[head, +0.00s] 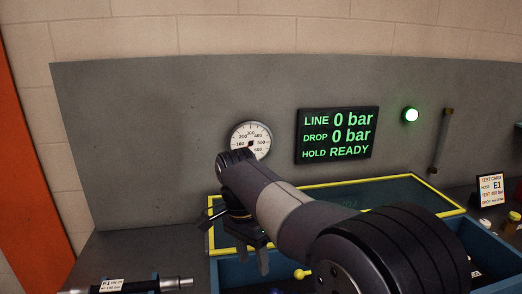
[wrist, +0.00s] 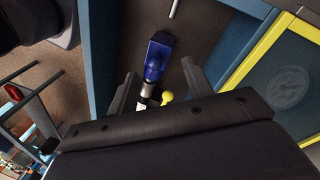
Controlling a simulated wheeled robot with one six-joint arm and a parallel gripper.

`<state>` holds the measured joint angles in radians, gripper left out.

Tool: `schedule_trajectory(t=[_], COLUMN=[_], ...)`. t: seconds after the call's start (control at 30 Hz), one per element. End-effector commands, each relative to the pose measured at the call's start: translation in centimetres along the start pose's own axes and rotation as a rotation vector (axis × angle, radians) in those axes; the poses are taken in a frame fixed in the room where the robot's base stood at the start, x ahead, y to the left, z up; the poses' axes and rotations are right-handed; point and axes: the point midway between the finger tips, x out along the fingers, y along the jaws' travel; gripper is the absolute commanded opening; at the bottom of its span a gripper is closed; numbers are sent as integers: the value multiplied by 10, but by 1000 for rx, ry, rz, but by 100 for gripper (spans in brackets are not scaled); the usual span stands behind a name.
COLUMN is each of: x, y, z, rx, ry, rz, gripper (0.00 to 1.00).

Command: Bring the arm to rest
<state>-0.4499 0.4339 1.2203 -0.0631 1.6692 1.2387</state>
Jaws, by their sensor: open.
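My arm reaches forward across the bench in the head view. Below and beyond the fingers is a blue fitting (wrist: 155,62) with a metal end. A yellow knob (wrist: 167,98) is beside it, and it also shows in the head view (head: 302,274). Part of the bay is hidden behind my arm.
A yellow-framed clear cover (head: 345,197) lies behind my arm. The display (head: 337,134) reads line 0 bar, drop 0 bar, hold READY. A gauge (head: 250,139) and a lit green lamp (head: 411,115) are on the panel. A hose labelled E1 (head: 128,286) lies front left; a test card (head: 491,190) stands right.

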Motion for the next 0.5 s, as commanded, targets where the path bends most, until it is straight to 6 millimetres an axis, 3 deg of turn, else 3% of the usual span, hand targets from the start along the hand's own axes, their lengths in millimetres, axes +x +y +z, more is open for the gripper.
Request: schedule_trajectory(t=[0.07, 0.5], x=[-18, -4], y=[0, 30], z=[0, -86], rx=[-1, 197], ry=[1, -39], rz=[-3, 9], gripper=[48, 48])
